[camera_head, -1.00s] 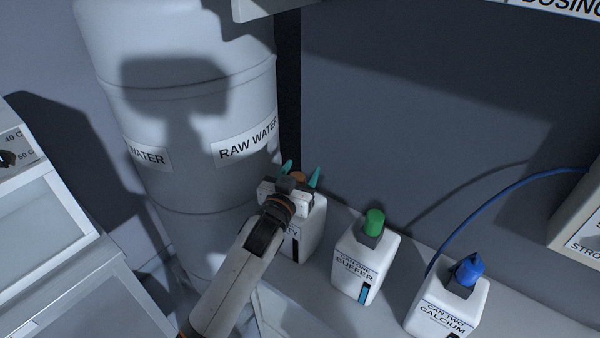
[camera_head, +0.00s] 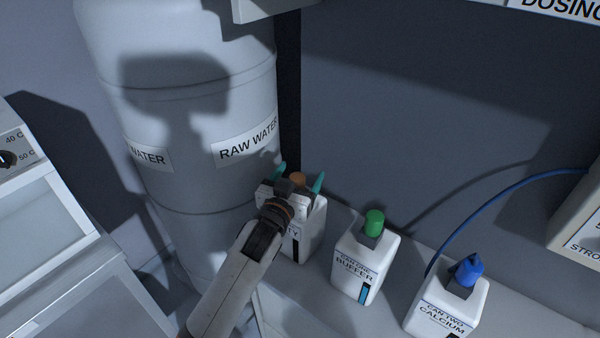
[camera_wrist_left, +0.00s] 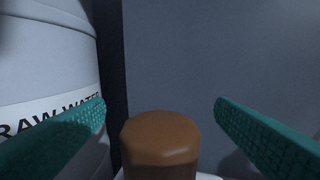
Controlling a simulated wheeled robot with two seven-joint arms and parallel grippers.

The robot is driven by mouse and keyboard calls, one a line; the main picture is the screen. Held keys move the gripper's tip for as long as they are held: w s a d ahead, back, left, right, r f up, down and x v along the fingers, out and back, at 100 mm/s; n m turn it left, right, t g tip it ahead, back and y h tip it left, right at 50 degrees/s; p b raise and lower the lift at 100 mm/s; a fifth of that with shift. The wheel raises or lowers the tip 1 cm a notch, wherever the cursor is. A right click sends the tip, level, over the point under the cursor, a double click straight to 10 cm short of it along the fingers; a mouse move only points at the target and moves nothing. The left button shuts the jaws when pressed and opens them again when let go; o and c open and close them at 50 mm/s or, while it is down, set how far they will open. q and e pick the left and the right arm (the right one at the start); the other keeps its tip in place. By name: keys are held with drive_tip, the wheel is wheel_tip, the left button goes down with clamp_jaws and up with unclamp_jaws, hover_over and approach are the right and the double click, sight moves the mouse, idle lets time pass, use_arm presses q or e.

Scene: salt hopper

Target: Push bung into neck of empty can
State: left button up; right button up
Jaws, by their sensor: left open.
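The empty can (camera_head: 308,238) is a white can at the left end of the row, its label partly hidden by my left arm. The brown bung (camera_head: 298,178) is at the can's top; in the left wrist view the bung (camera_wrist_left: 160,145) stands upright over a sliver of white. How deep it sits in the neck is hidden. My left gripper (camera_head: 299,178) is open, its teal fingers on either side of the bung. In the left wrist view there is a gap between each finger and the bung. My right gripper is not in view.
A large raw water drum (camera_head: 190,110) stands close behind and left of the can. Can one (camera_head: 362,270), green-capped, and can two (camera_head: 450,305), blue-capped with a blue hose (camera_head: 480,207), stand to the right. A dark wall is behind.

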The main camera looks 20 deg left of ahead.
use_arm(q)
drive_tip(key=shift+s+a+p, duration=0.2)
drive_tip(key=shift+s+p, duration=0.5)
drive_tip(key=shift+s, duration=1.85)
drive_tip(key=shift+s, duration=0.1)
drive_tip(key=shift+s+f, duration=0.1)
drive_tip(key=shift+s, duration=0.25)
drive_tip(key=s+a+b, duration=0.1)
drive_tip(key=s+b, duration=0.3)
drive_tip(key=s, duration=0.7)
